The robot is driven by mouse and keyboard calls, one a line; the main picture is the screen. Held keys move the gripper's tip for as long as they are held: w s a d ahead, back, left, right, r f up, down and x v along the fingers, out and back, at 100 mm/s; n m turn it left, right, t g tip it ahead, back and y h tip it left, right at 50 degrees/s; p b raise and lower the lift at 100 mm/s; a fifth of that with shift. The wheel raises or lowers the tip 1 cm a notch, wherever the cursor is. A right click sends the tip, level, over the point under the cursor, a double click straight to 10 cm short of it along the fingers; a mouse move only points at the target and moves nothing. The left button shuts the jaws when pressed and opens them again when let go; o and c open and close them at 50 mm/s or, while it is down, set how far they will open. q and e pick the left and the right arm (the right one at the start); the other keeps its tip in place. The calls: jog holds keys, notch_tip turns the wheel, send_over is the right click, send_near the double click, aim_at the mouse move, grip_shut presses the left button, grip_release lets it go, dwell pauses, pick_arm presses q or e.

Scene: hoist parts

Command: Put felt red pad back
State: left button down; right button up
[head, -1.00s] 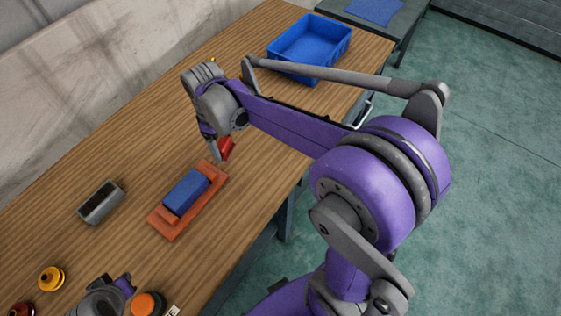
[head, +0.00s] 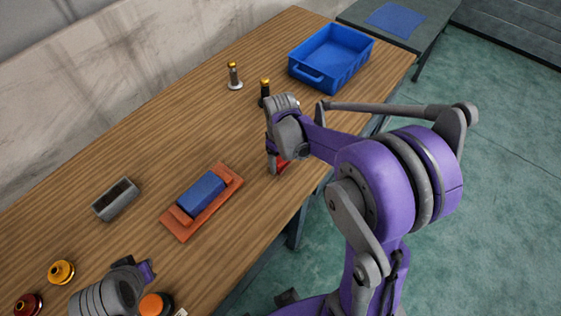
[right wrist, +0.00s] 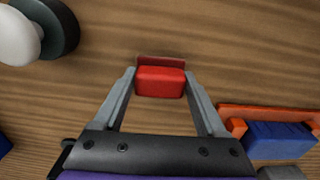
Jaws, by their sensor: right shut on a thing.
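The red pad (head: 282,166) is a small bright red block with a darker red plate behind it, clear in the right wrist view (right wrist: 160,84). My right gripper (head: 276,168) is shut on it, one finger at each side (right wrist: 160,78). The pad is over the table's right side, apart from the orange holder; whether it touches the wood I cannot tell. The orange holder (head: 180,228) with a blue block (head: 202,193) lies to its left, and shows at the lower right in the wrist view (right wrist: 262,110). My left gripper (head: 142,270) is at the bottom left, its fingers unclear.
A blue bin (head: 330,60) stands at the far end. Gold-topped posts, one grey (head: 234,78) and one black (head: 264,92), stand behind my right gripper. A grey open box (head: 115,200), a yellow knob (head: 61,272) and an orange-topped piece (head: 153,304) are left.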

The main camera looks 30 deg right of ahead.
jog(key=shift+f, duration=0.65)
jog(key=shift+f, duration=0.25)
jog(key=o, duration=1.2)
jog(key=shift+r, duration=0.1)
jog(key=shift+o, duration=0.2)
